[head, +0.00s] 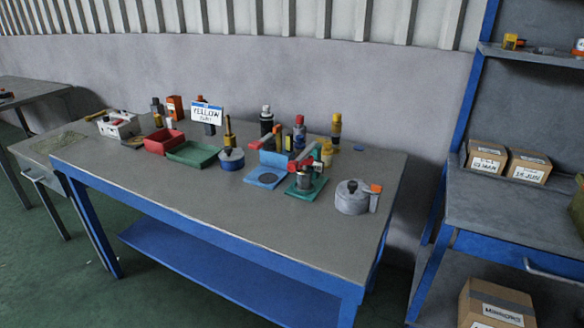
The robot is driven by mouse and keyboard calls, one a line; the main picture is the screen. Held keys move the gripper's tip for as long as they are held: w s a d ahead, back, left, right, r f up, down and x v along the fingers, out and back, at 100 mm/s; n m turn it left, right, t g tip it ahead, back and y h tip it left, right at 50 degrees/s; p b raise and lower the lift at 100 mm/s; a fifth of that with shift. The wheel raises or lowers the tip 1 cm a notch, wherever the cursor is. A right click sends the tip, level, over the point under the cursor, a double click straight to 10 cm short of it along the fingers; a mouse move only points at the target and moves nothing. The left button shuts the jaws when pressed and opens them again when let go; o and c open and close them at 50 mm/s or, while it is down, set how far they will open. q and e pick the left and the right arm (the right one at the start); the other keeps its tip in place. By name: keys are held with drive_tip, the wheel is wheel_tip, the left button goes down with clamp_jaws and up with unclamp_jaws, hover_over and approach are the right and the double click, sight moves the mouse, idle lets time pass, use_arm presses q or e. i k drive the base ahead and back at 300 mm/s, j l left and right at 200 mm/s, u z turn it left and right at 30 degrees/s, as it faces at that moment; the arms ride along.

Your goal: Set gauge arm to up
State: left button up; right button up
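I cannot tell for sure which item is the gauge. A blue stand (266,178) with a round dark disc on its base has a red-tipped arm slanting up from its top. Beside it, a green stand (306,187) holds a grey cylinder, with a red arm (302,155) tilted above it. To the right, a round grey lidded pot (351,199) has a dark knob, and an orange-topped grey piece (375,194) stands at its side. Neither of my grippers is in view.
The blue-framed workbench (210,217) has a clear front strip. A shelf unit with boxes (487,157) stands at right.

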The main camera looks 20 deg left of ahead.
sight(292, 167)
drive_tip(key=l+u, duration=0.75)
drive_tip(key=u, duration=0.2)
